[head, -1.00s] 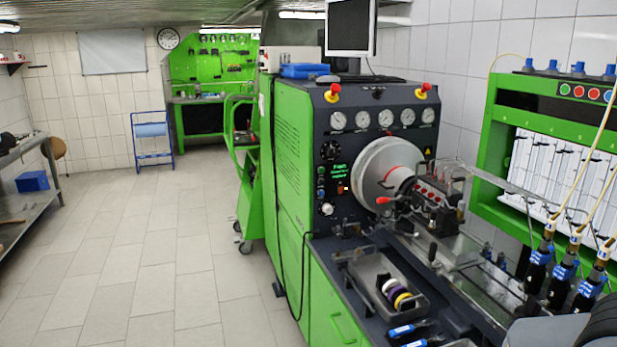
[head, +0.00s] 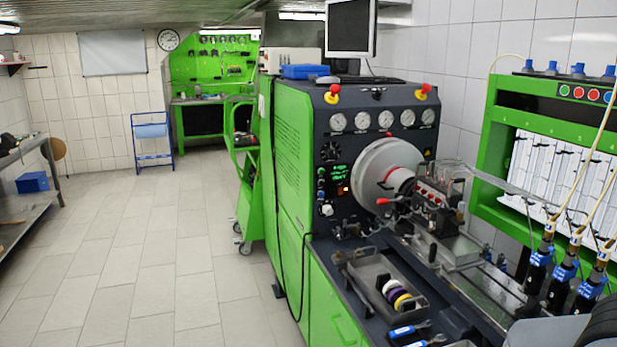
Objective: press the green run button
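The green and dark grey pump testbench (head: 293,150) stands right of centre in the head view. Its sloped front panel carries a column of small buttons (head: 321,183) left of the large round disc. They are too small to tell for sure which one is the green run button.
A tray (head: 362,277) with coloured rings and blue-handled tools (head: 402,331) lies on the bench's front. Two red emergency knobs (head: 333,92) top the panel. Dark injectors with hoses (head: 537,272) stand at the right. The tiled floor (head: 150,265) at left is clear.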

